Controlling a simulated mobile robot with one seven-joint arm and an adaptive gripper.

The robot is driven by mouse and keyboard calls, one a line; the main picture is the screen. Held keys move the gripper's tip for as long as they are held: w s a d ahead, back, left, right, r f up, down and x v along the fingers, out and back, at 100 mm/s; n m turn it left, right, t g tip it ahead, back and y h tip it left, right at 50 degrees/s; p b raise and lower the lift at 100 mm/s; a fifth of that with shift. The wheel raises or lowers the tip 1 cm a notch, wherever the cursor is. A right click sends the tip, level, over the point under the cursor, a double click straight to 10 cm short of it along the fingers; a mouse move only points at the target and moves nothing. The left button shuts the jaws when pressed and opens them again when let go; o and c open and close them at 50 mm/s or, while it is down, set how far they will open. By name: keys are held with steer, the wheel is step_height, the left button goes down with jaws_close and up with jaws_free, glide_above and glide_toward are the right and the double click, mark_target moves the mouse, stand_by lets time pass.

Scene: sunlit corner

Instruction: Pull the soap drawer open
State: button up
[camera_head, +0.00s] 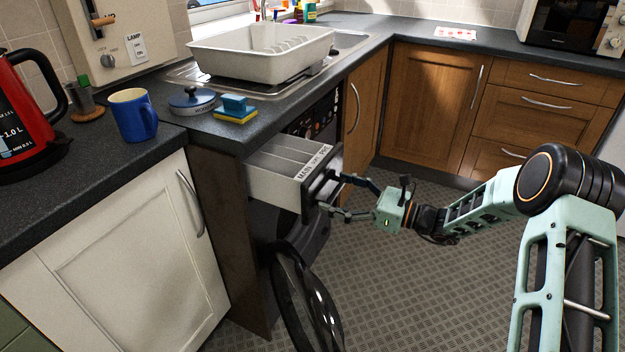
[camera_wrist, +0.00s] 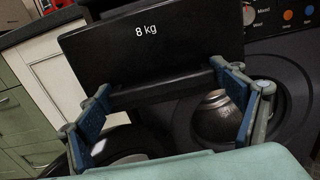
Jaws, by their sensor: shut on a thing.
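The soap drawer (camera_head: 274,187) of the washing machine is pulled out, and its white compartments show from above in the head view. Its dark front panel (camera_wrist: 150,48), marked "8 kg", fills the upper middle of the wrist view. A dark handle bar (camera_wrist: 165,88) runs across the lower front. My gripper (camera_head: 328,194) is at the drawer front; its two blue-padded fingers also show in the wrist view (camera_wrist: 160,92). It is shut on the handle. Part of the handle is hidden by the fingers.
The washing machine's round door (camera_head: 308,305) hangs open below the drawer. A white cupboard (camera_head: 125,255) stands to the left. The counter above holds a blue mug (camera_head: 133,117), a sponge (camera_head: 236,110) and a dish rack (camera_head: 245,62). The floor (camera_head: 400,290) to the right is clear.

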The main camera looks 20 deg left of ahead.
steer(key=shift+s+d, duration=0.1)
steer(key=shift+d, duration=1.25)
steer(key=o, duration=1.6)
steer(key=shift+d, duration=0.1)
steer(key=d, duration=0.8)
steer(key=s+d, duration=0.1)
steer(key=d, duration=0.2)
steer(key=shift+d, duration=0.4)
